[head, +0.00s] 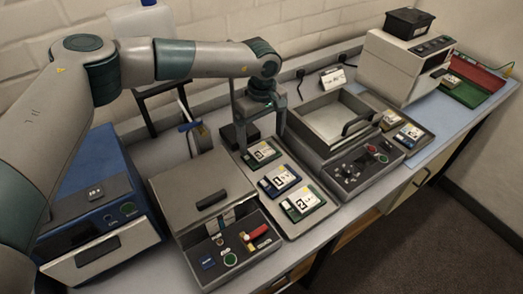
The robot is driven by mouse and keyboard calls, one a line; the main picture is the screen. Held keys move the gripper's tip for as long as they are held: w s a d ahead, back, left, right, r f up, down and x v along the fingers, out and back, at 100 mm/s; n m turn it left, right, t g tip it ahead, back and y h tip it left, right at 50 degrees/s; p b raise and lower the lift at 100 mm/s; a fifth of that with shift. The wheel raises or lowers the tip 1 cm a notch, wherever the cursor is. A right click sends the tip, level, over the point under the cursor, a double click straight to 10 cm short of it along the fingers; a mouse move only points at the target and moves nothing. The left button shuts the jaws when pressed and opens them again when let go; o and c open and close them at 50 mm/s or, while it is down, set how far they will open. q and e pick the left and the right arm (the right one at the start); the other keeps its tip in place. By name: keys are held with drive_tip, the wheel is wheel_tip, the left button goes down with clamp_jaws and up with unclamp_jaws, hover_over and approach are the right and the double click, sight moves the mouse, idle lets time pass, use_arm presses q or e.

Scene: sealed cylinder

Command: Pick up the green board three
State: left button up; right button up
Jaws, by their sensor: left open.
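A grey tray (318,222) on the bench holds a row of boards: a green-edged board (262,153) at the back, a blue-edged board (280,180) in the middle and another green-edged board (303,203) at the front. Their printed numbers are too small to read surely, so I cannot tell which is three. My left gripper (260,140) points down over the back green board. Its fingers are spread, one on either side of that board, with nothing held. I cannot tell whether the fingertips touch it. My right gripper is out of view.
A grey-lidded machine (200,190) stands left of the tray, with a blue machine (95,215) beyond. An open-topped machine (340,125) stands on the right. Further right are more boards (410,133), a white box-shaped device (400,65) and red and green bins (470,85).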

sight(261, 151)
use_arm(q)
drive_tip(key=shift+f, duration=0.15)
drive_tip(key=shift+w+a+f+p, duration=0.1)
drive_tip(key=shift+w+f+p, duration=0.05)
drive_tip(key=shift+f+p, duration=0.75)
wheel_tip(261, 151, down, 2)
drive_tip(key=shift+f+p, duration=0.25)
drive_tip(key=shift+p, duration=0.7)
drive_tip(key=shift+w+f, duration=0.1)
drive_tip(key=shift+f, duration=0.3)
drive_tip(key=shift+c, duration=0.3)
drive_tip(key=c, duration=0.7)
